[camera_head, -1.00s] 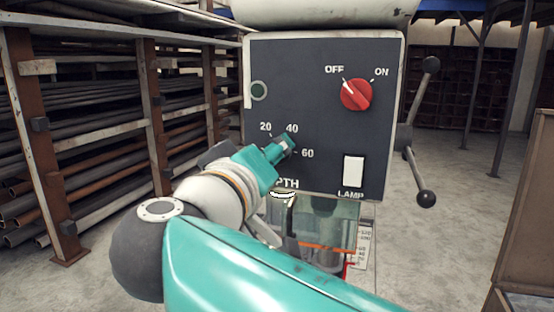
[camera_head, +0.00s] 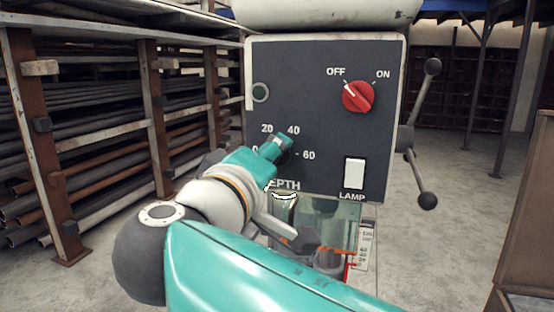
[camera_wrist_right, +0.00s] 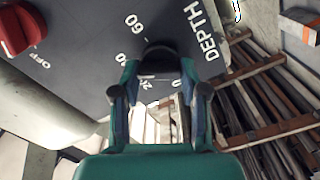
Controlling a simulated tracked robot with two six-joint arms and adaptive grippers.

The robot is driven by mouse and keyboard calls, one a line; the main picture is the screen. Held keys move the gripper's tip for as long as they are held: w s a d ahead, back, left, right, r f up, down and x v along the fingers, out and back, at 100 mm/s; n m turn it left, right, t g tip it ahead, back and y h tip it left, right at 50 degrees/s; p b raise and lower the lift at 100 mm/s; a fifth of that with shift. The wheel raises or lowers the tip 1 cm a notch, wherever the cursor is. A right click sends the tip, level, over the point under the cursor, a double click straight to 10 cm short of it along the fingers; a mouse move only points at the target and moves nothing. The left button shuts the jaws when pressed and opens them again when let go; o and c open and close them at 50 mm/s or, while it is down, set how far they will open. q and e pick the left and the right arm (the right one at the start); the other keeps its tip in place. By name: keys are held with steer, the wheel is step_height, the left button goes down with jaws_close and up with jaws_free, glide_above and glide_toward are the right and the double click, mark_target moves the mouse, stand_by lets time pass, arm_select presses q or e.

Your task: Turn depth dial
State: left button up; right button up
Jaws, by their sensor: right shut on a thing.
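The depth dial (camera_wrist_right: 160,58) is a dark knob on the grey control panel (camera_head: 315,65), between the printed numbers and the word DEPTH. My right gripper (camera_wrist_right: 158,80) is shut on it, one finger on each side, in the right wrist view. In the head view my right gripper (camera_head: 279,145) covers most of the dial, so its pointer and exact setting are hidden. The marks 20, 40 and 60 show around it. My left gripper is not in view.
A red OFF/ON knob (camera_head: 358,96) points toward OFF. A white lamp switch (camera_head: 354,172) is at the lower right, and a lever handle (camera_head: 409,135) sticks out at the panel's right side. Pipe racks (camera_head: 100,110) stand at the left.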

steer(key=o, duration=1.1)
steer(key=shift+a, duration=0.1)
steer(key=shift+o, duration=0.2)
steer(key=v, duration=1.2)
